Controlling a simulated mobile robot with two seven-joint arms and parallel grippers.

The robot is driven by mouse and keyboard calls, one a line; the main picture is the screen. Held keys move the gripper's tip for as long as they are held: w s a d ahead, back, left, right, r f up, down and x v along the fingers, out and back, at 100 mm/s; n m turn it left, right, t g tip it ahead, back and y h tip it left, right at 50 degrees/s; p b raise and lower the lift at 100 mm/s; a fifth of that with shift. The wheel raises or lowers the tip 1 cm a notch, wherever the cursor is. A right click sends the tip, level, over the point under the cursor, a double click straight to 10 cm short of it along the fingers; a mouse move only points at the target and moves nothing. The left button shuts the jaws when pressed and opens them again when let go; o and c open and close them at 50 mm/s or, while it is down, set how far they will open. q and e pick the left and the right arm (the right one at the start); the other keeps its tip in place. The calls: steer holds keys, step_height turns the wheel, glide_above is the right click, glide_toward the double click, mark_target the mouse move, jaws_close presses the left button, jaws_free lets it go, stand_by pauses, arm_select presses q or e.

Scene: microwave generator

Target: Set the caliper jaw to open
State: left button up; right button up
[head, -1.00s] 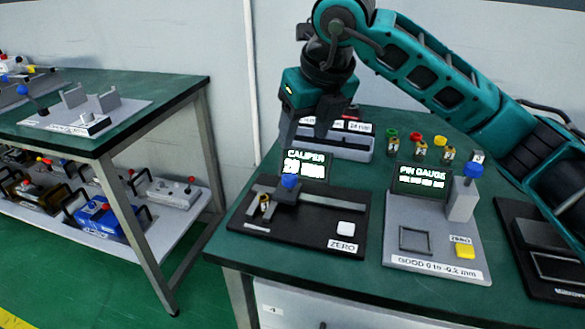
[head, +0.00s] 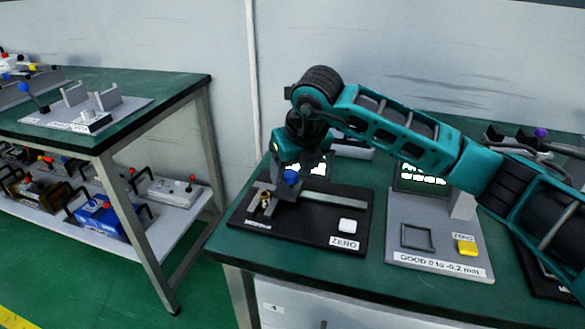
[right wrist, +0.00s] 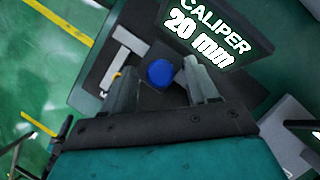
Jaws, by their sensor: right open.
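The caliper station is a black base (head: 300,234) on the green bench, with a grey rail and a dark sliding jaw topped by a blue knob (head: 291,177). In the right wrist view its display (right wrist: 214,38) reads CALIPER 20 mm. A small brass-coloured piece (head: 265,203) is at the rail's left end. My right gripper (head: 300,168) is just behind and above the knob. In the right wrist view my right gripper (right wrist: 160,82) is open, with the blue knob (right wrist: 160,73) between and slightly beyond its fingers; contact cannot be told. My left gripper is not in view.
A white ZERO button (head: 347,226) is on the base's right. My right arm hides much of the bench's back. Another bench (head: 140,120) stands left, across a floor gap.

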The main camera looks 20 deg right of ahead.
jaws_close()
stand_by(0.5)
